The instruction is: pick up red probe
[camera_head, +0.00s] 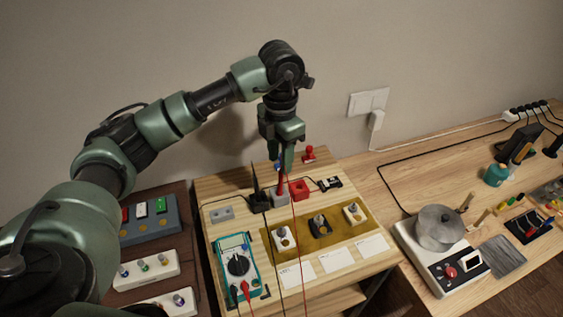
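The red probe (282,184) stands upright near the back of the light wooden board, at a small grey holder (280,199). My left gripper (284,164) points down directly over it, with its fingertips at the probe's upper end. The fingers overlap in this view, so I cannot tell whether they are apart or closed on the probe. A thin red lead runs down past the gripper. The black probe (255,178) stands just to the left. My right gripper is out of view.
A teal-edged multimeter (238,264) lies in front of the probes. A red block (299,190) is close on the right. A yellow-brown mat (338,245) holds several knobbed parts. A pot (438,229) sits on a device at the right.

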